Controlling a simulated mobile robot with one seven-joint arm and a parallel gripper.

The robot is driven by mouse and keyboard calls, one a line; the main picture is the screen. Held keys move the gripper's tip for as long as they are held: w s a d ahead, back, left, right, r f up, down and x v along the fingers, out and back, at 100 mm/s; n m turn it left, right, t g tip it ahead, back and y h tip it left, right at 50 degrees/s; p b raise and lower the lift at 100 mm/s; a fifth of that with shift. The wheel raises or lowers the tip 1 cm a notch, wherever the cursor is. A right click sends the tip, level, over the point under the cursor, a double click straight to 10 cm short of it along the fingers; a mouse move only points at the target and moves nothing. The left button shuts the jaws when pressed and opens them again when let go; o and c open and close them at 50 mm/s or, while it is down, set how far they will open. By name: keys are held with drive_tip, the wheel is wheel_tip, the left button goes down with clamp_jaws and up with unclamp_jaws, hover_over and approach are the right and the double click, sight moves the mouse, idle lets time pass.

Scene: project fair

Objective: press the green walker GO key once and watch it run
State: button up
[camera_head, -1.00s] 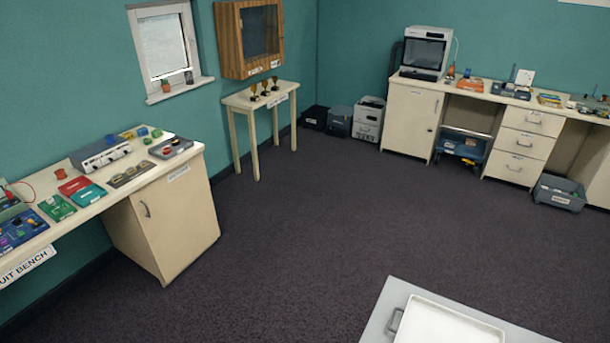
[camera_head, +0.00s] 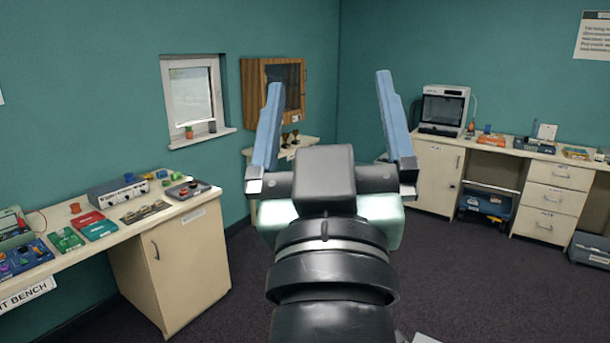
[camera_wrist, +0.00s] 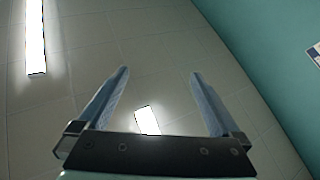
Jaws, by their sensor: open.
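My gripper (camera_head: 325,105) is raised in the middle of the head view, its two blue fingers apart, pointing up with nothing between them. In the wrist view my gripper (camera_wrist: 155,88) also shows open and empty against the ceiling. I cannot make out a green walker or a GO key in either view. Several small kits and devices lie on the circuit bench (camera_head: 85,258) at the left, too small to identify as the walker. My arm hides part of the room's middle and most of the table with trophies.
A grey box device (camera_head: 118,191) stands on the left bench. A wooden wall cabinet (camera_head: 258,85) hangs near a window (camera_head: 193,95). A white 3D printer (camera_head: 443,108) stands on the right counter, beside drawers (camera_head: 552,200). Dark carpet (camera_head: 455,290) between the benches looks clear.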

drive_tip(key=s+a+r+m+t+y, duration=0.1)
drive_tip(key=s+a+r+t, duration=0.1)
drive_tip(key=s+r, duration=0.3)
drive_tip(key=shift+s+r+t+b, duration=0.2)
drive_tip(key=shift+s+t+b, duration=0.3)
drive_tip(key=shift+s, duration=0.6)
drive_tip(key=shift+w, duration=0.1)
clamp_jaws()
idle(0.4)
